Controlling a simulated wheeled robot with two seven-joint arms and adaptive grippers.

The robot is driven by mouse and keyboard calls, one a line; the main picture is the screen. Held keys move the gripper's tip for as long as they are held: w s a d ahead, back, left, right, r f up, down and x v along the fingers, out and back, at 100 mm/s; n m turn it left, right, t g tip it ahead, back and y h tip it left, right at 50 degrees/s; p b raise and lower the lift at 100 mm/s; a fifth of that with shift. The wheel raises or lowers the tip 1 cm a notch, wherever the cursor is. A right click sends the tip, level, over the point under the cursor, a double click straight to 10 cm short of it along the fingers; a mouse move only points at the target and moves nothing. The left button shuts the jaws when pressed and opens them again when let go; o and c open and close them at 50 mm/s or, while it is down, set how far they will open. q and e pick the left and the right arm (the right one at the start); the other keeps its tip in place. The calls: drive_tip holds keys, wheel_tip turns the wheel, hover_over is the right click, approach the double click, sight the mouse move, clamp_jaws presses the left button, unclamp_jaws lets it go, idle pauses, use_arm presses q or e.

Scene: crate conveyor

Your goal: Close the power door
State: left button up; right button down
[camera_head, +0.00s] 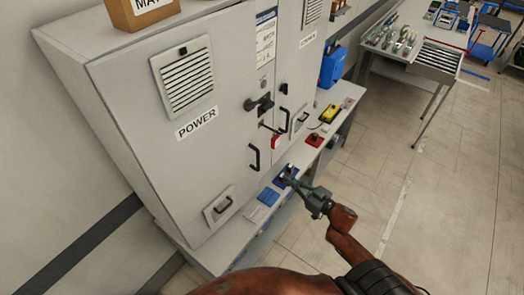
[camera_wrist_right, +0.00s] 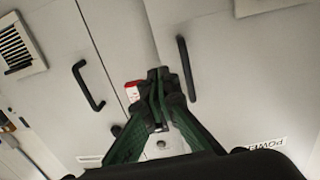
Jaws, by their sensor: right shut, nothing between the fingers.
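The power door (camera_head: 215,150) is the light grey cabinet door with the POWER label (camera_head: 197,124) and a black handle (camera_head: 254,158) near its right edge. It looks nearly flush with the cabinet; I cannot tell if it is fully shut. In the right wrist view the power door (camera_wrist_right: 240,80) fills the right side, with its label upside down and its handle (camera_wrist_right: 187,68) beside the fingers. My right gripper (camera_head: 288,174) is shut and empty, in front of the cabinet's lower part. Its closed fingertips show in the wrist view (camera_wrist_right: 157,84). My left gripper is not in view.
The neighbouring door has a black handle (camera_head: 284,120). A red tag (camera_head: 275,142) and a black latch (camera_head: 259,103) are near the seam. A ledge below holds blue trays (camera_head: 268,196), a red item (camera_head: 314,140) and a yellow device (camera_head: 329,113). Open floor lies right.

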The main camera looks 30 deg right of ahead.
drive_tip(key=a+r+p+x, duration=0.1)
drive_tip(key=r+p+x, duration=0.1)
drive_tip(key=x, duration=1.2)
drive_tip(key=shift+r+y+p, duration=0.15)
drive_tip(key=shift+y+p, duration=0.15)
drive_tip(key=shift+p, duration=0.35)
drive_tip(key=shift+a, duration=0.1)
